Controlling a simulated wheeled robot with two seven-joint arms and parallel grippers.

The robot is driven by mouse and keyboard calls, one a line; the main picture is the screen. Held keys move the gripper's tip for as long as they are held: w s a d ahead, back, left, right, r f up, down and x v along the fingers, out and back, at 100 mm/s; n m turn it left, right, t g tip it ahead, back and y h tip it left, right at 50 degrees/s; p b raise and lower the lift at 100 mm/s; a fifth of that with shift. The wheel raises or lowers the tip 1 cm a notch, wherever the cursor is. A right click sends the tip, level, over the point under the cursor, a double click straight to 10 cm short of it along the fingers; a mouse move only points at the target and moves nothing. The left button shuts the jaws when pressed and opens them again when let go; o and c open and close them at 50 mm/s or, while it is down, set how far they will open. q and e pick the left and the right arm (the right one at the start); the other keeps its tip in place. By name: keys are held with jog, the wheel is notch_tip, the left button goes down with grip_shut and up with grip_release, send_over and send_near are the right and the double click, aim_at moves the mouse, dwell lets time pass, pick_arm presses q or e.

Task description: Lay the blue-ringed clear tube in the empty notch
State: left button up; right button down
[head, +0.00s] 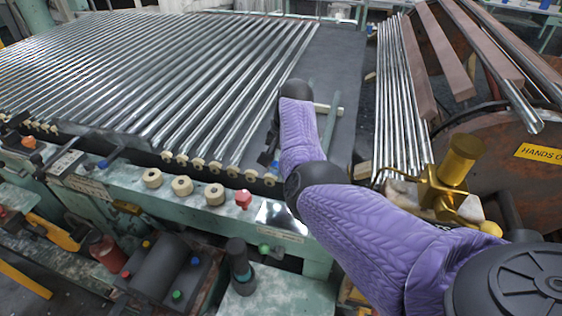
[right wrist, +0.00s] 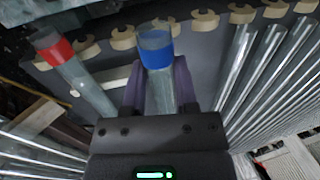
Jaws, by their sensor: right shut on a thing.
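The blue-ringed clear tube (right wrist: 159,90) is held between the fingers of my right gripper (right wrist: 158,88) in the right wrist view. I cannot tell whether the tube touches the bed. In the head view a bit of blue (head: 275,167) shows beside my purple right arm, which hides the gripper. A red-ringed tube (right wrist: 72,72) lies to the left in the wrist view, apart from the gripper. My left gripper is not in view.
Long clear tubes (head: 215,85) lie in parallel on the dark bed (head: 340,60), left of my arm. Cream knobs and a red knob (head: 243,198) line the green front rail (head: 120,185).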

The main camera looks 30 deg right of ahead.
notch_tip(320, 180, down, 3)
jog(key=shift+r+b, duration=0.1)
jog(key=shift+b, duration=0.3)
jog(key=shift+r, duration=0.1)
jog(key=shift+f, duration=0.4)
jog(key=shift+c, duration=1.9)
grip_release()
jog(key=shift+r, duration=0.1)
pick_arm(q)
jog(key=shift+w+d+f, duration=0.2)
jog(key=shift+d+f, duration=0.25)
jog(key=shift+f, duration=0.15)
